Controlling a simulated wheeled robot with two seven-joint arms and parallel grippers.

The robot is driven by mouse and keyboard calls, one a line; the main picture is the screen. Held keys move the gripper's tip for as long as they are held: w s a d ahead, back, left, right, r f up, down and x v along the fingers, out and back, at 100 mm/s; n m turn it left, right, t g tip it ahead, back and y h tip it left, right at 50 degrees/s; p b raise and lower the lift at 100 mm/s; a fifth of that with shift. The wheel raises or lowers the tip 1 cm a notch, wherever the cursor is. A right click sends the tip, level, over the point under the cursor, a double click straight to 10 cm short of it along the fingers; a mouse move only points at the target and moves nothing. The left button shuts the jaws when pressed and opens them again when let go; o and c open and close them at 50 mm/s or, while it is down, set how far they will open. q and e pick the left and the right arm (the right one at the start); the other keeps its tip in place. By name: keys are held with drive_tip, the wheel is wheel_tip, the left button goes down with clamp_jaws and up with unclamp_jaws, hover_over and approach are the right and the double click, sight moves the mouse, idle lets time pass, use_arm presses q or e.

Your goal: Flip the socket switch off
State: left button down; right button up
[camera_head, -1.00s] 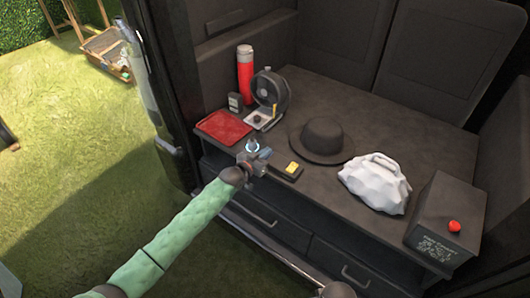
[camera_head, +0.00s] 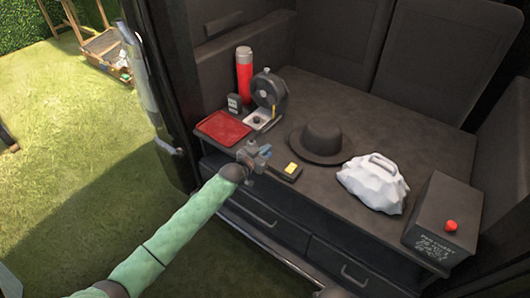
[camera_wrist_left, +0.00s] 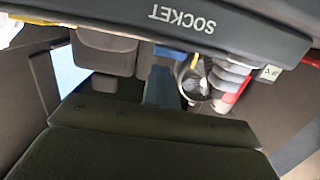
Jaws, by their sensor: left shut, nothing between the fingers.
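The socket is a small dark block with a yellow patch (camera_head: 291,169), lying near the front edge of the dark van counter (camera_head: 345,205). In the left wrist view a dark bar marked "SOCKET" (camera_wrist_left: 235,33) crosses the top, its lettering upside down. I cannot make out the switch or its position. My left gripper (camera_head: 265,151) is shut and empty, just left of the block, with its blue fingertips close to the block's back left end. I cannot tell whether they touch it.
A red tray (camera_head: 222,128), red bottle (camera_head: 244,69) and round black device (camera_head: 270,88) stand behind my left gripper. A black hat (camera_head: 322,139), white crumpled bag (camera_head: 374,181) and dark box with red button (camera_head: 450,226) stand to the right. Drawers (camera_head: 268,216) lie below.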

use_arm(q)
drive_tip(key=shift+w+d+r+p, duration=0.1)
drive_tip(key=shift+r+p, duration=0.35)
drive_tip(key=shift+r, duration=0.45)
drive_tip(key=r+b+v, duration=0.2)
drive_tip(key=v, duration=0.7)
drive_tip(key=shift+b, duration=0.3)
use_arm(e)
wheel_tip(320, 180, up, 6)
drive_tip(key=s, duration=0.1)
drive_tip(key=shift+r, duration=0.25)
use_arm(q)
drive_tip(key=s+a+f+n+g+y, duration=0.1)
drive_tip(key=s+a+f+g+y, duration=0.3)
drive_tip(key=s+a+g+y, duration=0.55)
drive_tip(key=s+f+n, duration=0.1)
drive_tip(key=s+f, duration=0.4)
drive_tip(key=s, duration=0.6)
drive_tip(key=s+f+n+g, duration=0.1)
drive_tip(key=s+f, duration=0.4)
drive_tip(key=s, duration=0.7)
drive_tip(key=s+f+n+g+h, duration=0.1)
drive_tip(key=s+f, duration=0.5)
drive_tip(key=s, duration=0.6)
drive_tip(key=shift+s+n, duration=0.25)
drive_tip(key=shift+n, duration=0.35)
